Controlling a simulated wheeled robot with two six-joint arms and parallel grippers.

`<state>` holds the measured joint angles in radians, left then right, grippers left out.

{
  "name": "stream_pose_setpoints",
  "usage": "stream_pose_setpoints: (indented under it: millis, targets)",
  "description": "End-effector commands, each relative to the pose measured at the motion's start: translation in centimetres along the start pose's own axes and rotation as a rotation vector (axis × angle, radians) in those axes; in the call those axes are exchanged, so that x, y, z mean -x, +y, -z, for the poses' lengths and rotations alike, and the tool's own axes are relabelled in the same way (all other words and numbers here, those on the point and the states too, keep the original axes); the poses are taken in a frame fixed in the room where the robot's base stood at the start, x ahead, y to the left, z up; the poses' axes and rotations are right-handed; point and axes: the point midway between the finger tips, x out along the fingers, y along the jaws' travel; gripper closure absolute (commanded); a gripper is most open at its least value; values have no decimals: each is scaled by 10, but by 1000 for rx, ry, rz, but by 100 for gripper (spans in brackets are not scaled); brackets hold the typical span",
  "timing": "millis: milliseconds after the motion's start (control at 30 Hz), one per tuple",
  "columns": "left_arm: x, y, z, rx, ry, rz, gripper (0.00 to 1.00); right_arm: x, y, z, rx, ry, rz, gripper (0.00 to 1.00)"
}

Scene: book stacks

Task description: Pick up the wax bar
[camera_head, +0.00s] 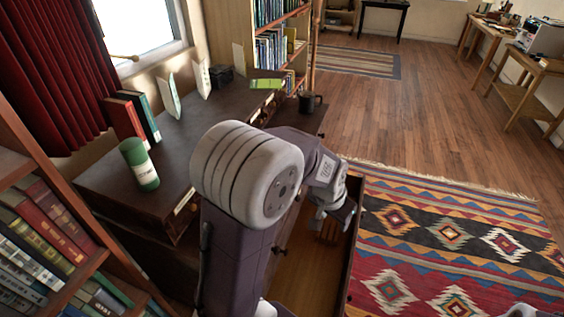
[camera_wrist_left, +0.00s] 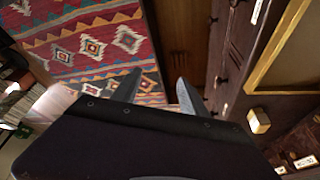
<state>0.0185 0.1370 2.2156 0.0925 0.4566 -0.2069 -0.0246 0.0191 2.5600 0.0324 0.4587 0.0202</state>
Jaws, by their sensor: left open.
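I cannot clearly pick out the wax bar in either view. An open wooden drawer (camera_head: 305,262) sticks out of the dark cabinet, partly hidden behind my left arm. My left gripper (camera_head: 334,222) is over the drawer's far right part, with a brown patch just below it that I cannot identify. In the left wrist view my left gripper (camera_wrist_left: 160,92) shows two dark fingers spread apart with nothing between them. A small cream block (camera_wrist_left: 258,120) shows at the right there, and I cannot tell what it is. My right gripper is not in view.
A bookshelf (camera_head: 45,235) stands close at left. A patterned rug (camera_head: 450,235) lies on open floor at right.

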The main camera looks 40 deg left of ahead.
Motion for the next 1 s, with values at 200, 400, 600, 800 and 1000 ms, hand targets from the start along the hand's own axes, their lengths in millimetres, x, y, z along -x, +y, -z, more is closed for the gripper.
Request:
stream_pose_setpoints:
  millis: [200, 400, 600, 800, 1000]
  targets:
    - [24, -69, 101, 64, 103, 49, 49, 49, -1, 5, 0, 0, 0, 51]
    - [34, -214, 152, 268, 144, 139, 49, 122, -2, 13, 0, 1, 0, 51]
    - [12, -282, 94, 428, 53, 160, 49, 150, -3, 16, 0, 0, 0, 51]
    - [3, -288, 89, 439, 53, 164, 49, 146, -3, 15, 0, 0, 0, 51]
    - [-25, -293, 90, 438, 53, 164, 49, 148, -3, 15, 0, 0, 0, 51]
